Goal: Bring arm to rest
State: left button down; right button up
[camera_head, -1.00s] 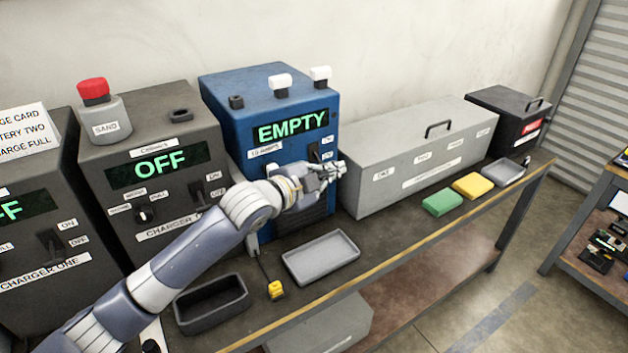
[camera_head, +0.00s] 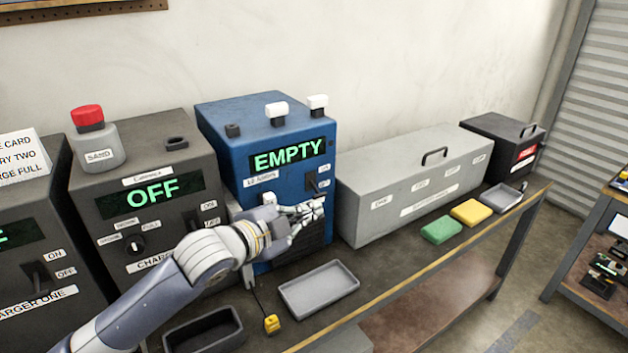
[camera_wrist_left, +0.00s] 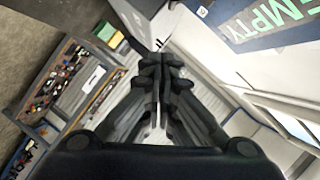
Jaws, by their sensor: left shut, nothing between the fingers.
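My left arm comes in from the lower left in the head view. My left gripper (camera_head: 318,207) is in front of the blue box (camera_head: 262,152), whose display reads EMPTY, just below its lever switch (camera_head: 313,183). I cannot tell whether it touches the box. In the left wrist view the fingers (camera_wrist_left: 160,62) are closed together with nothing between them. My right gripper does not show.
A dark charger (camera_head: 150,165) reading OFF stands left of the blue box. A long grey case (camera_head: 415,185) is to its right. A grey tray (camera_head: 318,290), a black tray (camera_head: 205,330) and a yellow plug (camera_head: 271,324) lie on the bench front. Green (camera_head: 441,229) and yellow (camera_head: 471,212) blocks sit farther right.

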pick_arm(q)
jog(key=s+a+f+n+g+y, duration=0.35)
jog(key=s+f+n, duration=0.45)
jog(key=s+f, duration=0.7)
jog(key=s+a+f+n+g+y, duration=0.2)
jog(key=s+a+f+n+g, duration=0.15)
jog(key=s+a+f, duration=0.5)
jog(key=s+a+f+n+g+y, duration=0.25)
jog(key=s+f+n, duration=0.2)
jog(key=s, duration=0.65)
notch_tip(320, 180, down, 26)
jog(key=s, duration=0.2)
jog(key=s+a+f+g, duration=0.2)
jog(key=s+a+f, duration=0.1)
jog(key=s+f, duration=1.3)
jog(key=shift+s+a+f, duration=0.15)
jog(key=shift+s+f, duration=0.15)
jog(key=shift+f, duration=0.05)
